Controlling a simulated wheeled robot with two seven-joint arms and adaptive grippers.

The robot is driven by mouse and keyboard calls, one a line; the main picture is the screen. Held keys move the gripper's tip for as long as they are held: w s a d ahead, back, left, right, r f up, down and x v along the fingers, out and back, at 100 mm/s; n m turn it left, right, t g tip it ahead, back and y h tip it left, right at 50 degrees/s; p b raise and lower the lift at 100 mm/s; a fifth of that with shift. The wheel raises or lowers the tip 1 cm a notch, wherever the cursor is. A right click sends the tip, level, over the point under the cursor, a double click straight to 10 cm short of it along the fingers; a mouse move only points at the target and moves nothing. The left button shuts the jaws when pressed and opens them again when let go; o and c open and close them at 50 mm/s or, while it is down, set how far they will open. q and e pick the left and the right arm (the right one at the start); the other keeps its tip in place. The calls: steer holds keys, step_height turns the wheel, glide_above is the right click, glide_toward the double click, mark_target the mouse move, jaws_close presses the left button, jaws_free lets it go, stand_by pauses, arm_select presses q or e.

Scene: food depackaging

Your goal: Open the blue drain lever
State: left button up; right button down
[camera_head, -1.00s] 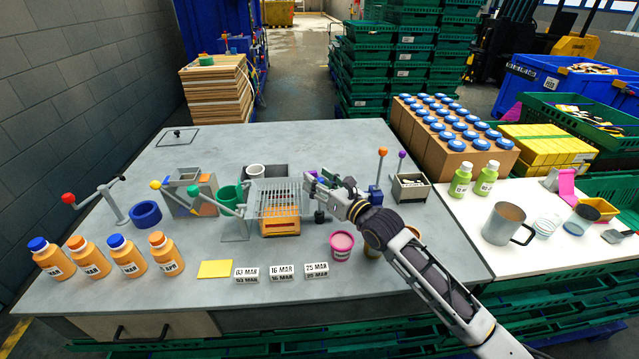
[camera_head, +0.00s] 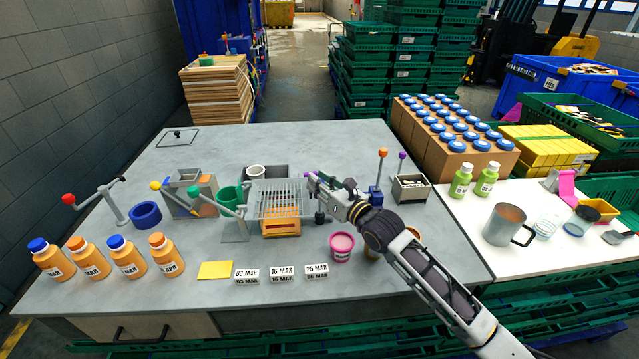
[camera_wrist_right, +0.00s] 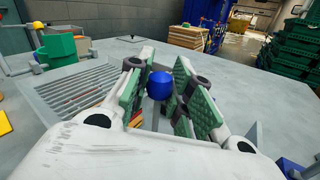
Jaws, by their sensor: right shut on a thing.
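The blue ball knob of the drain lever (camera_wrist_right: 160,85) sits between the two green-padded fingers in the right wrist view. My right gripper (camera_wrist_right: 158,92) is shut on this knob. In the head view the right gripper (camera_head: 314,186) is at the right edge of the grey slotted grate (camera_head: 277,200), and its fingers hide the knob. The grate also shows at the left in the wrist view (camera_wrist_right: 85,95). The lever's arm and pivot are mostly hidden. My left gripper is not in view.
Right of my gripper stand a blue fitting (camera_head: 376,196) with an orange-topped lever (camera_head: 382,154), and a small grey box (camera_head: 410,188). A pink tub (camera_head: 342,246) stands in front. Orange bottles (camera_head: 166,255) line the front left. The table's back middle is clear.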

steer(key=shift+s, duration=0.55)
arm_select(q)
steer(key=shift+w+d+r+p, duration=0.15)
steer(key=shift+d+r+p, duration=0.55)
steer(key=shift+r+p, duration=0.1)
arm_select(e)
steer(key=s, duration=0.1)
steer(key=s+f, duration=0.1)
steer(key=s, duration=0.2)
steer(key=shift+s+f, duration=0.15)
steer(key=shift+f, duration=0.25)
steer(key=c, duration=1.6)
jaws_free()
steer(key=o, duration=0.4)
steer(key=shift+r, duration=0.15)
